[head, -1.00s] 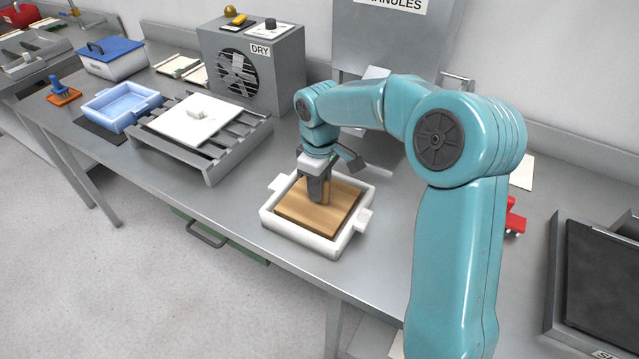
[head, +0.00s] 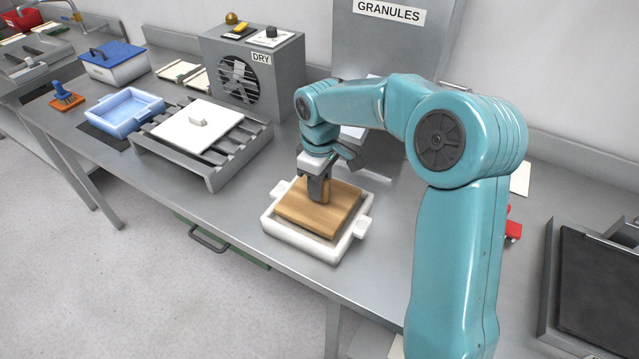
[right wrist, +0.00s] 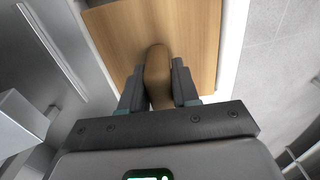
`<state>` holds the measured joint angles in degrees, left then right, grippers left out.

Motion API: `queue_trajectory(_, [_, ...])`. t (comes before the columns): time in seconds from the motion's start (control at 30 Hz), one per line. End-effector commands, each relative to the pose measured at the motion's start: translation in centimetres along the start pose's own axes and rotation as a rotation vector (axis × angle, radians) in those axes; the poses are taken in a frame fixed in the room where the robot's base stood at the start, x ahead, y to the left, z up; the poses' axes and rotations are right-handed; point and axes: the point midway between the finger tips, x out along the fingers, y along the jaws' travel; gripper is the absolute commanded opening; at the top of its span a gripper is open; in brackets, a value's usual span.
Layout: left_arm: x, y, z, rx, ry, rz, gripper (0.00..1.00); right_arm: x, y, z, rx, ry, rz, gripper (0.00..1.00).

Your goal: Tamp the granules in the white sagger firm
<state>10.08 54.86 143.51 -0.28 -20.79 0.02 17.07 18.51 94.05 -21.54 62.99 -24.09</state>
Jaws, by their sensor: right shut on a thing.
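The white sagger (head: 281,236) is a square tray with side lugs near the front edge of the bench. A wooden tamper (head: 312,213), a square board with an upright handle, is over it, its board standing above the rim on the visible sides. My right gripper (head: 320,190) is shut on the tamper's handle. In the right wrist view the handle (right wrist: 157,70) sits between both fingers, above the board (right wrist: 205,45). The granules are hidden under the board. My left gripper is not in view.
A slatted rack (head: 225,168) with a white lid (head: 185,132) stands left of the sagger. Beyond are a blue tray (head: 118,122), a grey DRY box (head: 285,80) and a GRANULES hopper (head: 395,45). A dark-topped unit (head: 600,285) stands at right.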

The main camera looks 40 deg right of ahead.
Motion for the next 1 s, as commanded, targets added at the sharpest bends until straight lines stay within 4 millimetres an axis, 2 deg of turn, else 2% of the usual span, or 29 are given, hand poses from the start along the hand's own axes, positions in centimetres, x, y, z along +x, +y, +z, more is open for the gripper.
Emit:
queue_trajectory(0.03, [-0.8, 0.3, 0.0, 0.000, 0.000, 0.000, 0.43, -1.0, 0.0, 0.0, 0.000, 0.002, 0.001, 0.06])
queue_trajectory(0.6, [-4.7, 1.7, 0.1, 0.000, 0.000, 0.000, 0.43, -5.9, 0.0, 0.0, 0.000, 0.002, 0.001, 0.06])
queue_trajectory(1.0, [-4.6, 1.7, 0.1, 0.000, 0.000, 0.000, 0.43, -5.8, 0.0, 0.0, 0.000, 0.001, 0.001, 0.06])
